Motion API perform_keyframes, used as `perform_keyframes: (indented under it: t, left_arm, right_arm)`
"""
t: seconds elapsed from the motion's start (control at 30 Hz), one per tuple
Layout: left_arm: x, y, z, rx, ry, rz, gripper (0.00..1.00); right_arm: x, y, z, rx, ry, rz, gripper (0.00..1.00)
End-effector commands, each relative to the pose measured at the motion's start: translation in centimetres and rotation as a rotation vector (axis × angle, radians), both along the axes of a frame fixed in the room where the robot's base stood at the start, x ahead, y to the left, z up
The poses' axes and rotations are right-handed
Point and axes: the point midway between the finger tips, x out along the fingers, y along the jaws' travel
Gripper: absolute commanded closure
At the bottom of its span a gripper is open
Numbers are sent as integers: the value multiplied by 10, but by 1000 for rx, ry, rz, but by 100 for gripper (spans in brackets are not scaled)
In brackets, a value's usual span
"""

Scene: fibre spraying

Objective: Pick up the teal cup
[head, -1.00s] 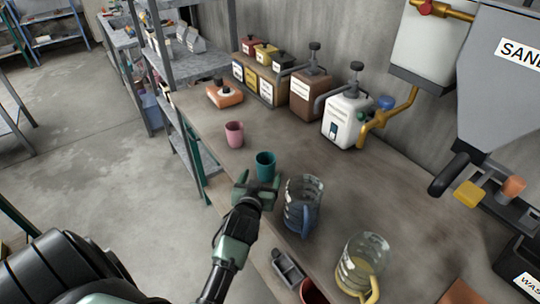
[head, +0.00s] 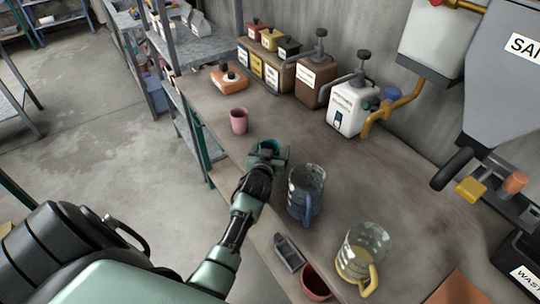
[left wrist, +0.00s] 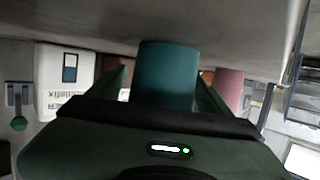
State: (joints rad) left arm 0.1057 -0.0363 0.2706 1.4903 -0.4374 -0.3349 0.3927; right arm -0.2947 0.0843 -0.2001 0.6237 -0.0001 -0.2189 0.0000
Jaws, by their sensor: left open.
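The teal cup (head: 270,145) stands on the workbench, mostly hidden behind my left gripper in the head view; only its upper part shows. My left gripper (head: 268,156) is open, with its fingers reaching around the cup. In the left wrist view the picture is upside down, and the teal cup (left wrist: 166,75) sits between the two fingers of the left gripper (left wrist: 162,88). I cannot tell whether either finger touches it. My right gripper is not in view.
A pink cup (head: 239,120) stands beyond the teal cup. A blue-handled glass jug (head: 304,194) is close to the gripper's right. A yellow-handled jug (head: 361,257), a red cup (head: 316,282) and a grey tray (head: 289,252) are nearer. Labelled containers (head: 350,108) line the wall.

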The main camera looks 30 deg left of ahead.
Motion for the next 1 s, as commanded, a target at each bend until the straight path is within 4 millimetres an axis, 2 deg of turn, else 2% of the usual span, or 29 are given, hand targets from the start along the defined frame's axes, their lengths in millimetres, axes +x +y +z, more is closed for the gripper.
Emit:
perform_keyframes:
  t: [0.13,0.17,0.3,0.37,0.4,0.77,0.87,1.0]
  left_arm:
    - [0,0,0,0,0,0,21]
    - [0,0,0,0,1,0,24]
    - [0,0,0,0,1,0,62]
    - [0,0,0,0,1,0,79]
    - [-1,0,0,0,1,0,84]
    - [0,0,6,1,-1,1,84]
    - [0,1,17,1,-3,1,84]
    - [0,0,45,2,-6,0,84]
  right_arm:
    - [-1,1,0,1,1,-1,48]
    - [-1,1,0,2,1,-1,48]
    - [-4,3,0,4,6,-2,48]
    - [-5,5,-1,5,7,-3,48]
    - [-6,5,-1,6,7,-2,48]
    - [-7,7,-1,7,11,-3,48]
    - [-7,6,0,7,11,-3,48]
    - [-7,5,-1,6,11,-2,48]
